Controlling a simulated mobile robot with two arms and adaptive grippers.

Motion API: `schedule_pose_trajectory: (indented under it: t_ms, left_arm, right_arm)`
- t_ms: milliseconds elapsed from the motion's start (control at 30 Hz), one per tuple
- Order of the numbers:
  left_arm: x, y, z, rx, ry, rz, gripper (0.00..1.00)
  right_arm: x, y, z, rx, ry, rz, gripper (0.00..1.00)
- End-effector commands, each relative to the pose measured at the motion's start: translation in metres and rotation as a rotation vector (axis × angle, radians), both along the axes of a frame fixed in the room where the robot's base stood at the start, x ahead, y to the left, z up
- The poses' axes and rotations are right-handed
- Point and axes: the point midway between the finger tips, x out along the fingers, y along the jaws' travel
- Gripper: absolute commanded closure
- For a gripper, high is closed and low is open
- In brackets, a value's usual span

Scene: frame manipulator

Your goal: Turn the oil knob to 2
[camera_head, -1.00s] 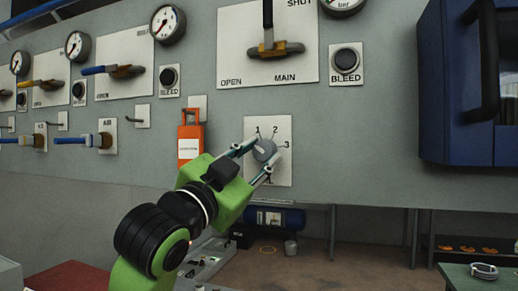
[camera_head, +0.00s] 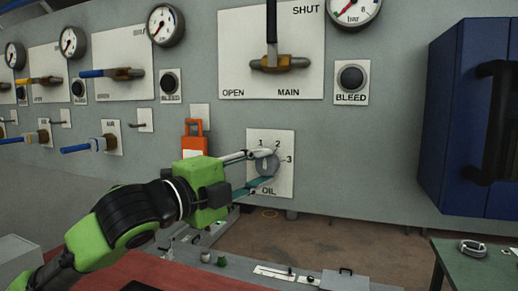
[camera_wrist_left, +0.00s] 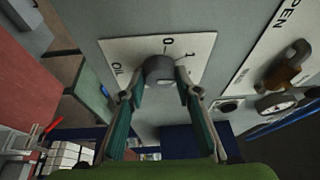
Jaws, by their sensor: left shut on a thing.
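The oil knob (camera_head: 267,165) is a round grey dial on a white plate (camera_head: 287,186) marked 1, 2, 3 and OIL, fixed to the grey panel. My left gripper (camera_head: 265,168) comes in from the left, with one finger above and one below the knob, and is shut on it. In the left wrist view, the knob (camera_wrist_left: 159,70) sits between the two fingertips (camera_wrist_left: 161,86), in front of the plate (camera_wrist_left: 130,49). The knob's exact pointer direction is hard to tell. My right gripper is not in view.
An orange tagged box (camera_head: 194,142) hangs just left of the plate, close to my left gripper. The main valve handle (camera_head: 279,63) is above. A blue cabinet (camera_head: 455,120) projects at the right. A green table (camera_head: 480,271) stands at lower right.

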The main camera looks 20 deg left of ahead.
Motion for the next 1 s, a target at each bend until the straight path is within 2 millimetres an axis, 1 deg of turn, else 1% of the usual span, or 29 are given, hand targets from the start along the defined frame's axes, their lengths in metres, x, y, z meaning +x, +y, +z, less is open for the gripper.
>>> schedule_pose_trajectory:
  t_ms: [33, 100, 300, 500, 700, 1000]
  left_arm:
    - [0.0, 0.001, 0.007, 0.046, -0.003, 0.003, 0.91]
    - [0.0, 0.001, 0.007, 0.105, -0.006, 0.003, 0.91]
    - [0.0, 0.0, 0.005, 0.255, -0.015, 0.002, 0.91]
    - [0.0, 0.0, 0.005, 0.36, -0.017, 0.001, 0.91]
    - [0.0, 0.0, 0.004, 0.418, -0.018, 0.002, 0.91]
    - [0.0, 0.0, 0.004, 0.439, -0.017, 0.002, 0.91]
  right_arm:
    - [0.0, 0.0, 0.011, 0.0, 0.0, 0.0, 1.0]
    - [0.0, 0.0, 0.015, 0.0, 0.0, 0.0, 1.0]
    - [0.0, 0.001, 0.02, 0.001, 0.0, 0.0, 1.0]
    - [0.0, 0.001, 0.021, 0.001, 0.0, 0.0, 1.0]
    - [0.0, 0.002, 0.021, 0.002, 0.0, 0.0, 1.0]
    - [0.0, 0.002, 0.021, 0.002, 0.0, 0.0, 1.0]
